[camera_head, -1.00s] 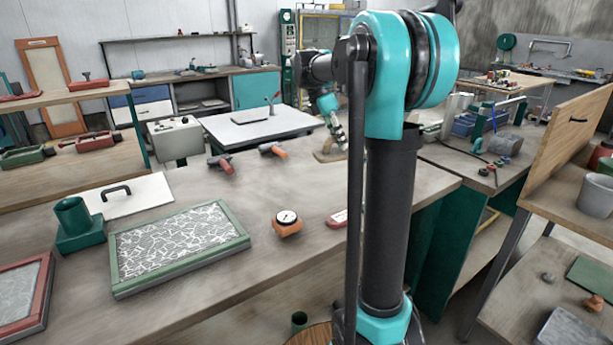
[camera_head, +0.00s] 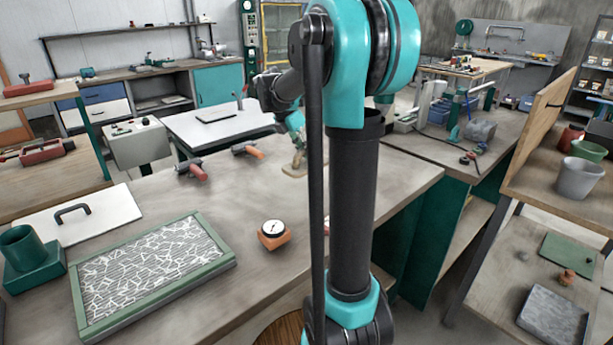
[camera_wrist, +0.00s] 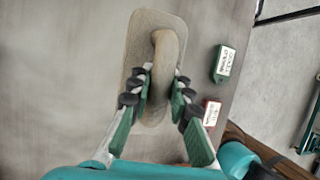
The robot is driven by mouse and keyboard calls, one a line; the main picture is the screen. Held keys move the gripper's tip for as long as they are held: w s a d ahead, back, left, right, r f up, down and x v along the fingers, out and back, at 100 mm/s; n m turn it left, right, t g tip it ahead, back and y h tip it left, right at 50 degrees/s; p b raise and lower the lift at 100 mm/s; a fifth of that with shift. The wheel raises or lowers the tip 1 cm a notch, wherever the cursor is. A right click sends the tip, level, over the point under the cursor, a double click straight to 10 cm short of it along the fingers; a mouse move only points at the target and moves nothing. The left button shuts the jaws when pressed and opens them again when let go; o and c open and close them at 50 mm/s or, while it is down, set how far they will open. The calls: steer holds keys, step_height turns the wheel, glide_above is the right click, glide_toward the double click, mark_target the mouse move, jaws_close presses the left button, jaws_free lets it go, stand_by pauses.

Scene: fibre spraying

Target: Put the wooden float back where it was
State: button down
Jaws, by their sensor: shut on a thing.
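The wooden float (camera_wrist: 135,48) is a flat tan board with rounded corners and a curved handle (camera_wrist: 166,58). In the wrist view my gripper (camera_wrist: 160,82) is shut on the handle, one finger on each side. In the head view the float (camera_head: 294,170) shows beside my arm, at the far side of the long workbench (camera_head: 225,215), with my gripper (camera_head: 298,145) above it. I cannot tell whether its base touches the bench top. My arm hides part of the bench.
A green labelled block (camera_wrist: 224,64) and a red labelled block (camera_wrist: 211,112) lie right of the float in the wrist view, near the bench edge. Orange-handled tools (camera_head: 247,150), a dial gauge (camera_head: 273,234) and a green-framed panel (camera_head: 155,270) are on the bench. Bare bench lies between them.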

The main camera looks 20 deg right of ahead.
mark_target(291, 165)
step_height(291, 165, down, 8)
steer(key=shift+f, duration=0.15)
stand_by(0.3)
steer(key=c, duration=1.4)
jaws_free()
steer(key=shift+f, duration=0.1)
steer(key=v, duration=1.2)
